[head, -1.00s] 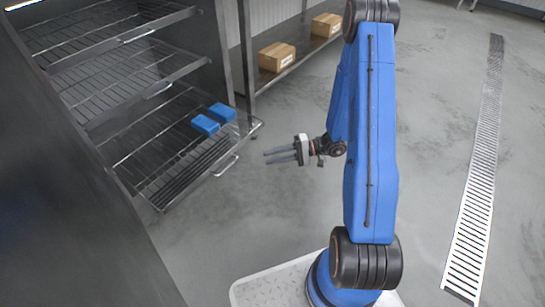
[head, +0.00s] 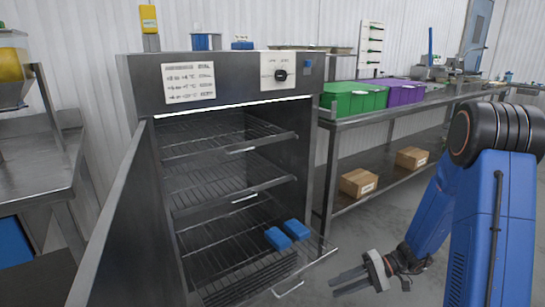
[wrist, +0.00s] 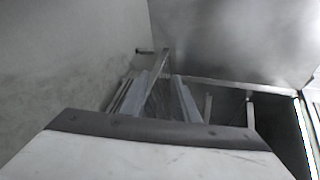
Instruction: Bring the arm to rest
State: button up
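My blue arm (head: 490,225) stands at the right of the head view, bent downward. My gripper (head: 342,282) points left, low over the floor, just right of the cabinet's lowest rack and apart from it. Its fingers are spread with nothing between them. The wrist view also shows the parted fingers of my gripper (wrist: 154,100), with the grey floor and cabinet metal beyond.
A steel cabinet (head: 225,103) stands with its door (head: 125,225) open. Two blue blocks (head: 278,238) (head: 296,229) lie on its lowest, pulled-out rack. Right of it, a steel bench (head: 400,108) bears green bins (head: 355,98) and purple bins (head: 403,91), with cardboard boxes (head: 358,183) (head: 411,158) below.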

jog(key=s+d+r+t+h, duration=0.3)
jog(key=s+r+h, duration=0.3)
jog(key=s+r, duration=0.4)
jog(key=s+d+r+t+h, duration=0.3)
jog(key=s+r+h, duration=0.4)
jog(key=s+r, duration=0.4)
jog(key=shift+s+d+r+n, duration=0.3)
jog(key=shift+s+d, duration=0.05)
jog(key=shift+d, duration=0.45)
